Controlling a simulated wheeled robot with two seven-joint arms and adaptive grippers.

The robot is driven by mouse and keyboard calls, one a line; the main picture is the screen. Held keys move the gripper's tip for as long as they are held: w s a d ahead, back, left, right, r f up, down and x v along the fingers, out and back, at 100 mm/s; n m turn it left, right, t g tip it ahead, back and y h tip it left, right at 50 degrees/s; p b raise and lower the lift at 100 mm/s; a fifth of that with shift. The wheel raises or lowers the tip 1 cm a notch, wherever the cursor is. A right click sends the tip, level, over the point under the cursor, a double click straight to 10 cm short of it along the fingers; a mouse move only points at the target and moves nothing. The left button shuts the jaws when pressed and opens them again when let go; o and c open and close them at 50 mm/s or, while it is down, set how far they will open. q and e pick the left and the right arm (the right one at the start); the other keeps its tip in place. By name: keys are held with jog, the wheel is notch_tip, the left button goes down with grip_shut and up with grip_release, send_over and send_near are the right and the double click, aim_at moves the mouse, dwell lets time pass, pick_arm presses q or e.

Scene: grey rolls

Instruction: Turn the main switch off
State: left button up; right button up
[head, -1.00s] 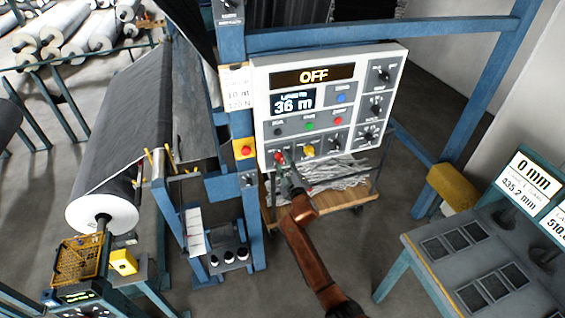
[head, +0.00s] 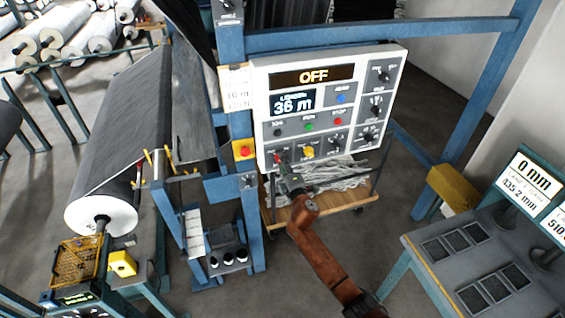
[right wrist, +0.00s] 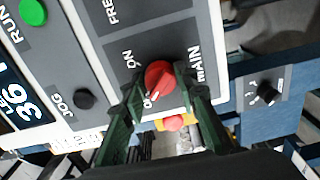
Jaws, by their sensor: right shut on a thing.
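The main switch (right wrist: 160,77) is a red rotary knob on a grey plate lettered MAIN, with ON and a partly hidden second label beside it. It also shows in the head view (head: 278,157) at the lower left of the white control panel (head: 375,60). The panel's display (head: 313,76) reads OFF in orange letters. My right gripper (right wrist: 158,93) has its two dark green fingers on either side of the red knob, shut on it. In the head view my right gripper (head: 282,168) comes up from below and partly hides the switch. My left gripper is not in view.
A yellow knob (head: 308,152) and other dials sit to the right of the switch. A red button on a yellow box (head: 243,149) is on the blue post to the left. A wooden cart (head: 345,200) stands below the panel.

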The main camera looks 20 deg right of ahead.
dwell(0.4)
jog(key=o, duration=1.2)
jog(key=shift+c, duration=0.2)
jog(key=shift+s, duration=0.1)
jog(key=s, duration=1.2)
jog(key=shift+d, duration=0.2)
jog(key=shift+w, duration=0.1)
